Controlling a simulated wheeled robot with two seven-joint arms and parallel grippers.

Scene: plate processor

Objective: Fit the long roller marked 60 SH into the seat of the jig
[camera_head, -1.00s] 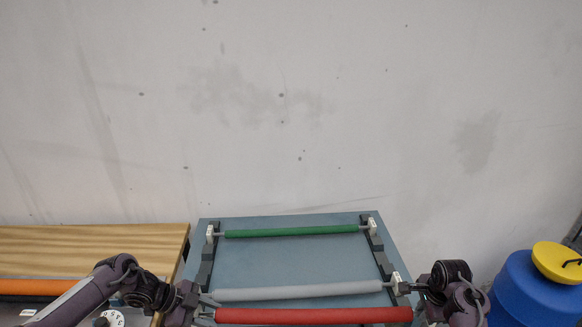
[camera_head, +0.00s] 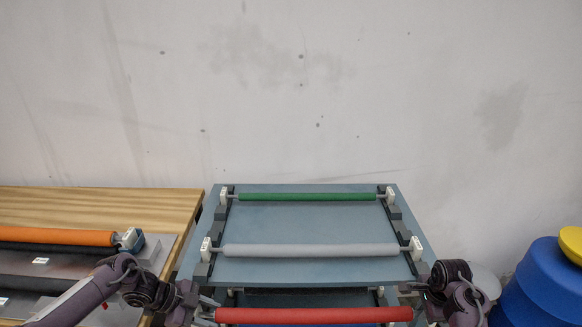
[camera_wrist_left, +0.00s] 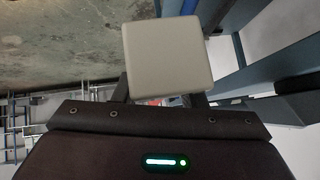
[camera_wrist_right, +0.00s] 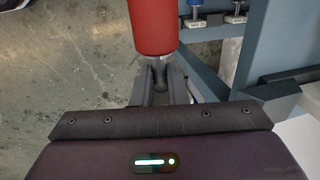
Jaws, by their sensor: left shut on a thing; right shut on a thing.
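A red long roller (camera_head: 313,315) lies level across the bottom of the head view, held at both ends. My left gripper (camera_head: 192,299) is shut at its left end; the left wrist view shows a pale end block (camera_wrist_left: 167,55) at the fingers, with a bit of red behind it. My right gripper (camera_head: 422,298) is shut on its right shaft end; the right wrist view shows the red roller (camera_wrist_right: 153,25) above the fingers. No 60 SH mark is readable. Which fixture is the jig, I cannot tell; its seat is not identifiable.
A blue-grey rack (camera_head: 310,222) carries a green roller (camera_head: 307,197) and a grey roller (camera_head: 310,250) between pale end blocks. A wooden table (camera_head: 100,205) at left bears an orange roller (camera_head: 60,237) on a grey fixture (camera_head: 150,250). A blue drum (camera_head: 545,285) stands at right.

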